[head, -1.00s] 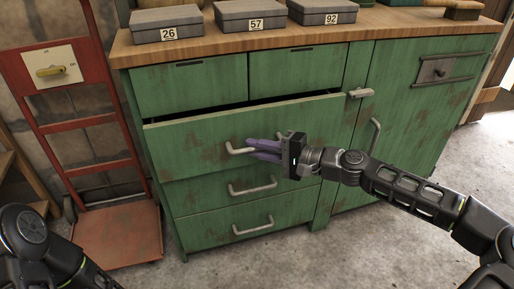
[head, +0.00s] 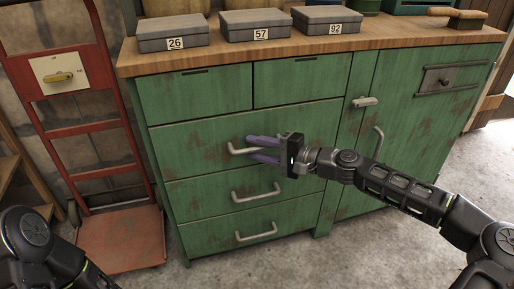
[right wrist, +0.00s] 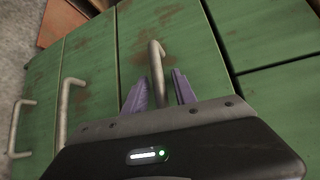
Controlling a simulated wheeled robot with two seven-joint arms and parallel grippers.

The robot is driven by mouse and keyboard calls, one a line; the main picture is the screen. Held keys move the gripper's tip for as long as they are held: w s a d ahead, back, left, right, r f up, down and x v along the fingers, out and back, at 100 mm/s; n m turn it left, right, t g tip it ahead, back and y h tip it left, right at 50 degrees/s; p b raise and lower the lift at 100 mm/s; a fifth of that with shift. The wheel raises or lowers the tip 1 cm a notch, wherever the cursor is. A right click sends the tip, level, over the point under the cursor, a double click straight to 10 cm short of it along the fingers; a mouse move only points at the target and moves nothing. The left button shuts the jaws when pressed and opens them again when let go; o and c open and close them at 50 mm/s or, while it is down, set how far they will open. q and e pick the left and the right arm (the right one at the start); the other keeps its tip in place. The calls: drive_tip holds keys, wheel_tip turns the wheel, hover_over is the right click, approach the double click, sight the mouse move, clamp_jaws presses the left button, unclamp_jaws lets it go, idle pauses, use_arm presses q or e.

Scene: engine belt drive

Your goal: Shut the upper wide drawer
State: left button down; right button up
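The upper wide drawer (head: 195,142) is a worn green front below two small drawers. In the head view it sits flush with the cabinet, with no dark gap showing above it. Its pale bar handle (head: 236,151) also shows in the right wrist view (right wrist: 156,65). My right gripper (head: 251,148) is at this handle, its purple fingers apart and pointing at the drawer front. In the right wrist view one finger is on each side of the handle, with space between. I cannot tell whether a finger touches the drawer. My left gripper is out of view; only its arm shows at lower left.
Two lower wide drawers with handles (head: 256,193) (head: 257,237) are shut. A latch handle (head: 365,102) and a door handle (head: 378,140) stand out at right. Grey boxes (head: 255,25) sit on the wooden top. A red hand truck (head: 105,150) stands left.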

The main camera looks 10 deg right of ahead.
idle(0.5)
drive_tip(key=p+v, duration=0.2)
drive_tip(key=v, duration=0.4)
drive_tip(key=shift+s+d+r+p, duration=0.2)
drive_tip(key=shift+d+p, duration=0.05)
drive_tip(key=shift+p, duration=0.05)
drive_tip(key=shift+s+d, duration=0.35)
drive_tip(key=shift+s, duration=0.05)
